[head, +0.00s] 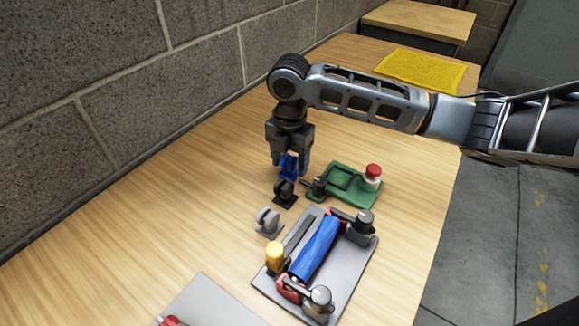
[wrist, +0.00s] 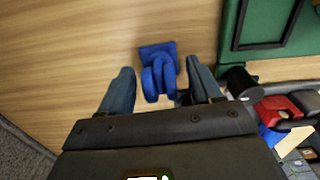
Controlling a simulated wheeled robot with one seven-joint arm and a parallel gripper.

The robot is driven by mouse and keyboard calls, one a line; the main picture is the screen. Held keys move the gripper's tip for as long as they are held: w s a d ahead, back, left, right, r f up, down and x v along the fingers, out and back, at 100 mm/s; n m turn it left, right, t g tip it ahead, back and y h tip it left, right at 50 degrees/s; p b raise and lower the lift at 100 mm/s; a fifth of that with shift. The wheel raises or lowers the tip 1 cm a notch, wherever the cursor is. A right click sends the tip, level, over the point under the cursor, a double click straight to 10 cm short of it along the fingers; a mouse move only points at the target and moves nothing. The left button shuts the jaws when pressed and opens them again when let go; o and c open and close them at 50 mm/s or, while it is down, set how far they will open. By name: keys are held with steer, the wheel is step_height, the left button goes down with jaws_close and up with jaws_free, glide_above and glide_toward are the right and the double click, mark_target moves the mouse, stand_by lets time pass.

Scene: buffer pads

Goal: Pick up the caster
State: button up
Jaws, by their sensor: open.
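A blue caster (head: 290,165) with a square base plate and a round wheel part is on the table beneath my gripper (head: 289,168). In the wrist view the blue caster (wrist: 157,58) shows between the tips of my gripper (wrist: 161,74), with a gap to each finger. My gripper is open, points down and holds nothing. A black caster (head: 286,192) sits just in front of the blue one. A light grey caster (head: 268,221) sits further toward the front left.
A green fixture (head: 345,182) with a red-topped knob stands close to the right of the gripper. A grey plate (head: 345,265) holding a blue bar, clamps and a yellow knob lies in front. A yellow mat (head: 420,70) lies at the back. The left side of the table is clear.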

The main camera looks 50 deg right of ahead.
steer(key=shift+c, duration=0.4)
steer(key=c, duration=1)
